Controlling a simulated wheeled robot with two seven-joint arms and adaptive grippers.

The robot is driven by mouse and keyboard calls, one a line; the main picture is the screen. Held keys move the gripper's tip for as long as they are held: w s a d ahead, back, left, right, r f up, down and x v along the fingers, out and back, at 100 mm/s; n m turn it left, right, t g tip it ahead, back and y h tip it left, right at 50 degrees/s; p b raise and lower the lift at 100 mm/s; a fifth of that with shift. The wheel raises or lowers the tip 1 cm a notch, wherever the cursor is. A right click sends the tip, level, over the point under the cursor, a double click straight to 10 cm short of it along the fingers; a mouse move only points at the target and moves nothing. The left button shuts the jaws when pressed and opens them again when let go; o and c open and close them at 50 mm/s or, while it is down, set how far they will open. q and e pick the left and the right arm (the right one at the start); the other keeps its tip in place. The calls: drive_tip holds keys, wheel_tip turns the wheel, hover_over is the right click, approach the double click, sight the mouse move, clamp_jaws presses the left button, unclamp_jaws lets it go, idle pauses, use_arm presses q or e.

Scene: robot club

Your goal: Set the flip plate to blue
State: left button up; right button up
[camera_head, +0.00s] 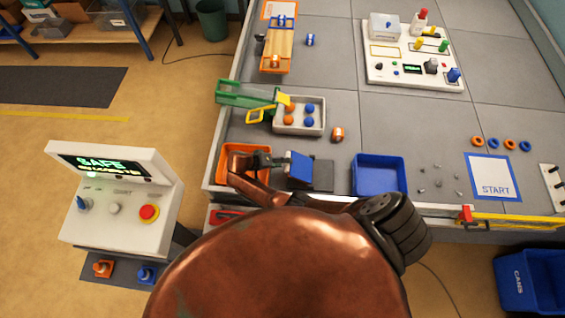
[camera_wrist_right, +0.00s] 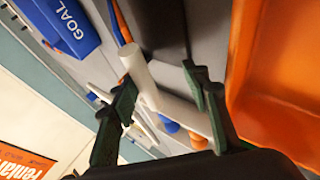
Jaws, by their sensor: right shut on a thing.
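The flip plate is at the near side of the table, with its blue face (camera_head: 300,166) tilted up and showing, over a dark grey base (camera_head: 323,174). My left gripper is not in view.
The orange bin (camera_head: 232,160) is left of the plate and the blue bin (camera_head: 380,158) right. A grey tray (camera_head: 316,131) with orange and blue balls stands behind. The control console (camera_head: 103,212) is at left. Clear grey table lies beyond the blue bin.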

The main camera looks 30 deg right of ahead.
drive_tip(key=v, duration=1.2)
